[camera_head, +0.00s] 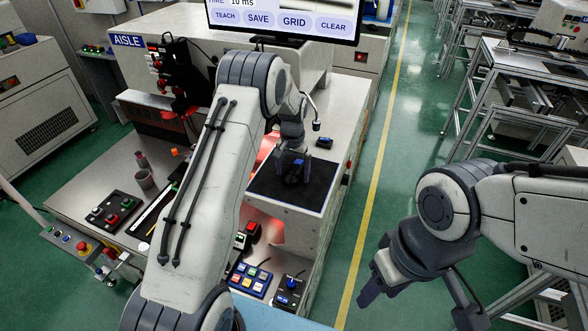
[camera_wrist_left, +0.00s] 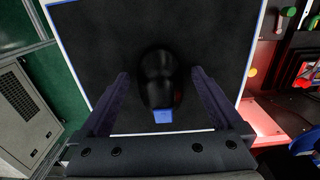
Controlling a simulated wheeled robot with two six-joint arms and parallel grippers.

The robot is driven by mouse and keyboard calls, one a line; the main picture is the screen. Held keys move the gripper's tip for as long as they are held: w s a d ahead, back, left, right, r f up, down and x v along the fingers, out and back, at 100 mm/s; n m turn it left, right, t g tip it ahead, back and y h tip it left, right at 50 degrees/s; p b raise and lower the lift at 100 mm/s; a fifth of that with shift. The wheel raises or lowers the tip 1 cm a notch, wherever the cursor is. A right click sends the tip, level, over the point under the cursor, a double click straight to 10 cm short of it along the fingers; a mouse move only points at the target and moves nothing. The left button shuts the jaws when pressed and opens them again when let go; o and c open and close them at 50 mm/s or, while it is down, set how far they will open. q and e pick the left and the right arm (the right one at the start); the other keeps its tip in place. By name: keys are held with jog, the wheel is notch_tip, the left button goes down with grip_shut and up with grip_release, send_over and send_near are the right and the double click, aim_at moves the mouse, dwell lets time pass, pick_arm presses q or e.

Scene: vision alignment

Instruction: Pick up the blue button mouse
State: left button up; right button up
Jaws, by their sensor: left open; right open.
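The mouse (camera_wrist_left: 158,78) is dark and rounded, with a blue patch (camera_wrist_left: 163,116) at its lower end in the left wrist view. It lies on a black mat (camera_wrist_left: 90,40) with a light blue-white edge. My left gripper (camera_wrist_left: 161,75) is open, with one finger on each side of the mouse and a visible gap to both. In the head view my left gripper (camera_head: 293,172) points down over the black mat (camera_head: 315,195), and the mouse is hard to tell apart from the dark fingers. My right gripper (camera_head: 418,306) is open and empty over the green floor.
A small dark device (camera_head: 324,142) with blue on it sits on the counter behind the mat. Button boxes (camera_head: 250,279) and a red-button box (camera_head: 247,234) stand in front. A monitor (camera_head: 285,20) rises at the back. The floor aisle right of the counter is clear.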

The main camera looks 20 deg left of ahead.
aim_at(296, 167)
pick_arm(q)
jog(key=shift+f, duration=0.3)
jog(key=c, duration=1.3)
jog(key=shift+r, duration=0.2)
jog(key=shift+c, duration=0.2)
jog(key=shift+r+b, duration=0.25)
jog(key=shift+b, duration=0.1)
jog(key=r, duration=0.1)
jog(key=r+b, duration=0.1)
jog(key=d+r+b, duration=0.1)
jog(key=shift+w+r, duration=0.25)
jog(key=shift+w, duration=0.05)
jog(key=w+d+r+b, duration=0.35)
jog(key=d+r, duration=0.25)
jog(key=d, duration=0.3)
jog(key=a+f+b, duration=0.2)
jog(key=a, duration=0.1)
jog(key=s+a+f+b, duration=0.1)
jog(key=a+f+b, duration=0.1)
jog(key=a+f, duration=0.1)
jog(key=a+f+b, duration=0.2)
jog(key=a+f, duration=0.1)
jog(key=shift+s+a, duration=0.25)
jog(key=shift+a, duration=0.1)
jog(key=shift+a+f, duration=0.2)
jog(key=shift+a, duration=0.2)
